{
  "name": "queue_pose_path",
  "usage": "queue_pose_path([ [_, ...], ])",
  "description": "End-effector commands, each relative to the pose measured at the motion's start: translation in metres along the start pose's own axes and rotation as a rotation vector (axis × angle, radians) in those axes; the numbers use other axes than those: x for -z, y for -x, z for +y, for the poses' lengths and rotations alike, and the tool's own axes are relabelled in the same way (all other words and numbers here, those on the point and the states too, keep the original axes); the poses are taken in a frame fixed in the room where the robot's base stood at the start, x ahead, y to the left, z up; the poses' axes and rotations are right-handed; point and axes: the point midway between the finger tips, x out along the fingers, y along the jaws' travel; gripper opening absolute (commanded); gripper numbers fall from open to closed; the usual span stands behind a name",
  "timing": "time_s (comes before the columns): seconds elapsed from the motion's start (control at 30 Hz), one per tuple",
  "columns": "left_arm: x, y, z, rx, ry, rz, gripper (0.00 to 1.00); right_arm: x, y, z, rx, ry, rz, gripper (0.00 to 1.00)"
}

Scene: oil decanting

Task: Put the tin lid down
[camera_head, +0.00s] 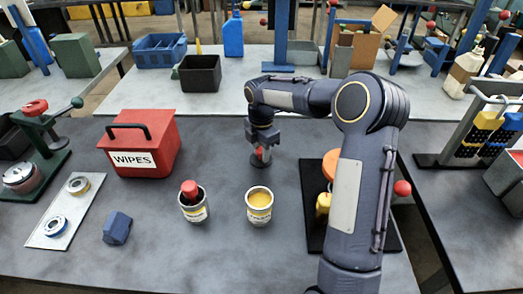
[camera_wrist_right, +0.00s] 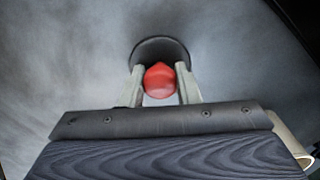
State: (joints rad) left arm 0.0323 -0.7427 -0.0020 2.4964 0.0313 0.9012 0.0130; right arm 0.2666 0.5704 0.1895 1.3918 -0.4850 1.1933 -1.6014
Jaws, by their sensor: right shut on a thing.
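The tin lid (camera_head: 259,162) is a dark round disc with a red knob, seen behind the open tin. My right gripper (camera_head: 262,150) is shut on the red knob, with the lid below the fingers. In the right wrist view the red knob (camera_wrist_right: 160,80) sits between the two fingertips, and the dark disc (camera_wrist_right: 160,46) shows beyond it. The lid is at or very close to the grey table (camera_head: 230,265); I cannot tell whether it touches. The open tin (camera_head: 259,207) holds yellow contents and has no lid on it. My left gripper is not in view.
A second tin (camera_head: 194,207) with a red object in it stands to the left. A red WIPES box (camera_head: 165,145) is further left, and a blue block (camera_head: 117,228) is in front of it. A black tray (camera_head: 312,205) lies right, partly behind my right arm.

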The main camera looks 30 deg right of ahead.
Motion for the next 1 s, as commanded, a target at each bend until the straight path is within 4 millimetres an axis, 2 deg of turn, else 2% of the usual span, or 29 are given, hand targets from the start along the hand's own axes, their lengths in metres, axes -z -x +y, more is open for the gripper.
queue_pose_path([
  [0.3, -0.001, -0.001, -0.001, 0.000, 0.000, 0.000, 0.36, 0.000, -0.003, 0.000, 0.000, 0.000, -0.001, 0.08],
  [0.33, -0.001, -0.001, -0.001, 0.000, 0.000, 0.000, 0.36, 0.000, -0.003, 0.000, -0.001, 0.000, -0.001, 0.32],
  [0.5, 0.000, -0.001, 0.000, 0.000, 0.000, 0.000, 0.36, 0.000, -0.002, 0.000, -0.001, 0.000, -0.001, 0.51],
  [0.8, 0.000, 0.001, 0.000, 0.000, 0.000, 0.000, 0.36, 0.000, 0.001, 0.000, -0.001, 0.000, -0.001, 0.51],
  [0.87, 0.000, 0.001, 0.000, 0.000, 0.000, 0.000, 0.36, 0.000, 0.005, 0.000, -0.002, 0.000, -0.001, 0.51],
  [1.0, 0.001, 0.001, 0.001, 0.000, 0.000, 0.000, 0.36, -0.001, 0.028, 0.001, -0.006, -0.001, -0.003, 0.51],
])
